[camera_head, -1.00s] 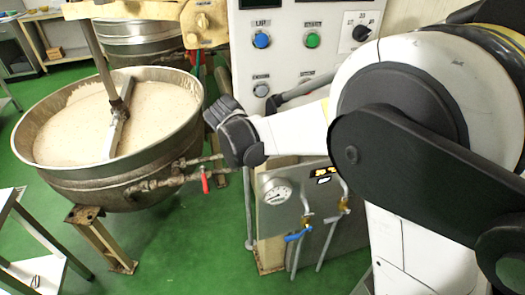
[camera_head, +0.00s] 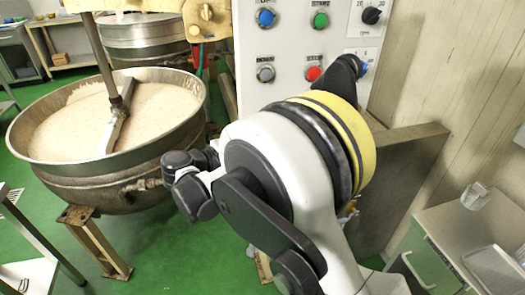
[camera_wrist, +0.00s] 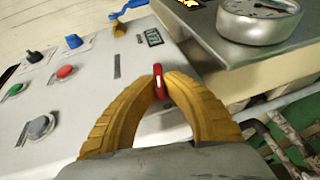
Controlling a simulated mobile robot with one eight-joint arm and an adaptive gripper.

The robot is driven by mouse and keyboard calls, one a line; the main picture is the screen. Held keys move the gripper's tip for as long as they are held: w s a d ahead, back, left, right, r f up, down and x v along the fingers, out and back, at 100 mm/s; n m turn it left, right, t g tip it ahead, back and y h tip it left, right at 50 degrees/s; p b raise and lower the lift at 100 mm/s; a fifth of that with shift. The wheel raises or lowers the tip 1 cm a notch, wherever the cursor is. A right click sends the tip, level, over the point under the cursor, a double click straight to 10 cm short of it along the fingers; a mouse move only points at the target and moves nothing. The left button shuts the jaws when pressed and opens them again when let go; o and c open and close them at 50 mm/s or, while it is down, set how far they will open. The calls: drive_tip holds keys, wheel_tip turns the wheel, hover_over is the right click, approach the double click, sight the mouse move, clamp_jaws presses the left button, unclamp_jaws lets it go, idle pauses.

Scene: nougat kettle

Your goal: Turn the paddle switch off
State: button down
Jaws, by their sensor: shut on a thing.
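In the wrist view the two yellow fingers of my gripper (camera_wrist: 160,97) close at their tips on a small red paddle switch (camera_wrist: 157,76) with a white mark. It sits low on the grey control panel (camera_wrist: 100,100), beside a small dark display (camera_wrist: 153,38). Which way the paddle is set cannot be told. In the head view the dark gripper body (camera_head: 190,180) is at the panel's lower left. Its fingertips and the paddle switch are hidden there by my arm.
Buttons and knobs stick out of the panel, including a red button (camera_head: 314,73) and a grey one (camera_head: 265,72). A gauge (camera_wrist: 260,20) and a blue valve handle (camera_wrist: 127,10) are close by. The kettle (camera_head: 100,165) stands left, and a cabinet (camera_head: 455,225) right.

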drive_tip(key=shift+f+n+t+h+b, duration=0.25)
drive_tip(key=shift+t+h+b, duration=0.25)
drive_tip(key=shift+h+b, duration=0.4)
drive_tip(key=shift+r, duration=0.15)
drive_tip(key=c, duration=1.5)
unclamp_jaws()
drive_tip(key=shift+d, duration=0.1)
drive_tip(key=v, duration=1.2)
